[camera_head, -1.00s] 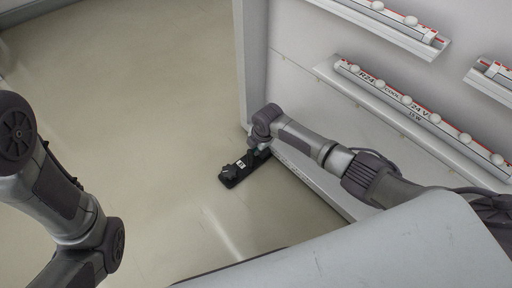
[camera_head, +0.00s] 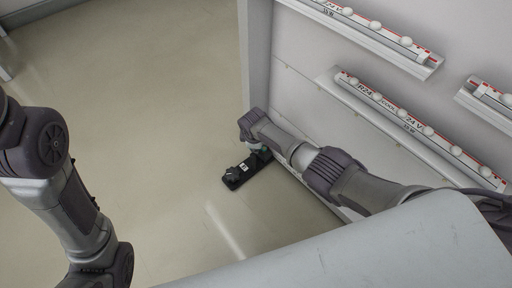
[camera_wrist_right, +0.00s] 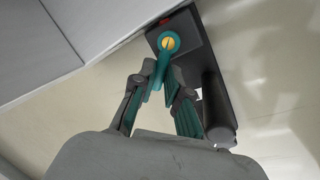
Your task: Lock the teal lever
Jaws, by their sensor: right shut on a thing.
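The teal lever (camera_wrist_right: 161,66) has a yellow pivot and is mounted on a dark plate (camera_wrist_right: 195,58) with a small red mark beyond the pivot. My right gripper (camera_wrist_right: 157,86) is shut on the lever, its fingers on either side of the lever's near part, which they partly hide. In the head view the dark base (camera_head: 238,173) lies low by the floor at the foot of the white panel. There my right wrist hides most of the lever. My left arm shows at the left edge, but its gripper is out of view.
The white panel (camera_head: 300,100) rises right behind the base and carries light strips (camera_head: 418,128) on ledges. The floor (camera_head: 150,110) to the left is clear.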

